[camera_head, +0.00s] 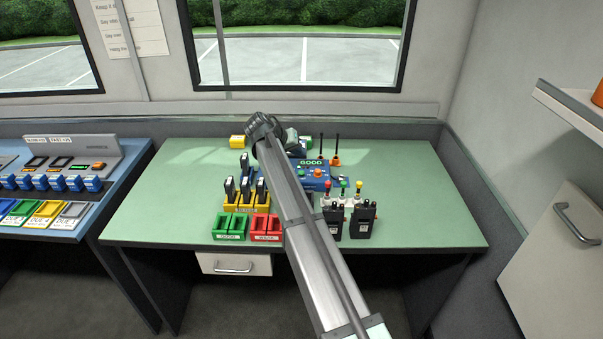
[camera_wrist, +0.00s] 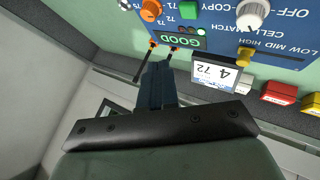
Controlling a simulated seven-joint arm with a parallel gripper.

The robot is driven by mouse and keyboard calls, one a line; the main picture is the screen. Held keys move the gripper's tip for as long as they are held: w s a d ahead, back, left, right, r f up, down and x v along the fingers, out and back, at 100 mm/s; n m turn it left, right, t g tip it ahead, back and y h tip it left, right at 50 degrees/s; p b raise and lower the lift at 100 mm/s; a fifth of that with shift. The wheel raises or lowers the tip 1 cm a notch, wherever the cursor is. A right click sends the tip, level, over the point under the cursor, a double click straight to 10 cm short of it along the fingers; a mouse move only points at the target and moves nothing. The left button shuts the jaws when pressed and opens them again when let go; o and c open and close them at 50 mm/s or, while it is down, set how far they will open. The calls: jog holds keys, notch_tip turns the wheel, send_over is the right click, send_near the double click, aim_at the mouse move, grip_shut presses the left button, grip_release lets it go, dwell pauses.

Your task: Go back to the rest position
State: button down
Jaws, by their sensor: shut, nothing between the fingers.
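My gripper shows in the wrist view (camera_wrist: 163,68) with its dark fingers together and nothing between them. The fingers are over or near the edge of a blue tester panel (camera_wrist: 220,42) with knobs and a lit green GOOD sign; I cannot tell the exact gap. In the head view my arm reaches across the table (camera_head: 420,190), and its forearm hides part of the things under it. The gripper itself is mostly hidden behind the wrist there. The blue tester (camera_head: 318,182) shows just right of my arm, with GOOD on it.
A yellow rack (camera_head: 246,208) with several dark batteries stands left of my arm. A green tray (camera_head: 230,228) and a red tray (camera_head: 265,229) sit in front of it. Two black radios (camera_head: 363,222) stand right of my arm. The table's right side is clear. A shelf (camera_head: 575,112) juts out at right.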

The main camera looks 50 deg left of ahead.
dwell(0.7)
